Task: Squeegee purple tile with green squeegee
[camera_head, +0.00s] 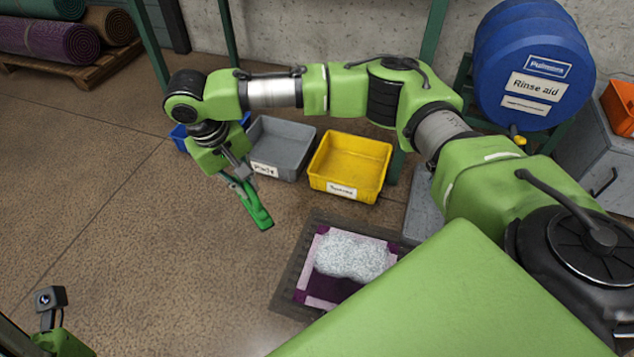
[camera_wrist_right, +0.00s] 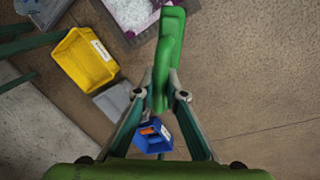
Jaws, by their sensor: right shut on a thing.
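The purple tile (camera_head: 325,287) lies on a dark grate on the floor, with a pale border and purple corners. White foam (camera_head: 350,256) covers much of its upper part; a dark purple band shows below. My green body hides part of its right side. My right gripper (camera_head: 236,180) is shut on the green squeegee (camera_head: 256,208) and holds it above the floor, left of the tile and apart from it. In the right wrist view the squeegee (camera_wrist_right: 171,48) extends upward from between the fingertips (camera_wrist_right: 160,94). My left gripper is not in view.
A yellow bin (camera_head: 350,165), a grey bin (camera_head: 281,142) and a blue bin (camera_head: 180,138) stand behind the tile. A blue rinse aid drum (camera_head: 530,65) is at the back right. Rolled rugs (camera_head: 45,38) lie on a pallet at the back left. The left floor is clear.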

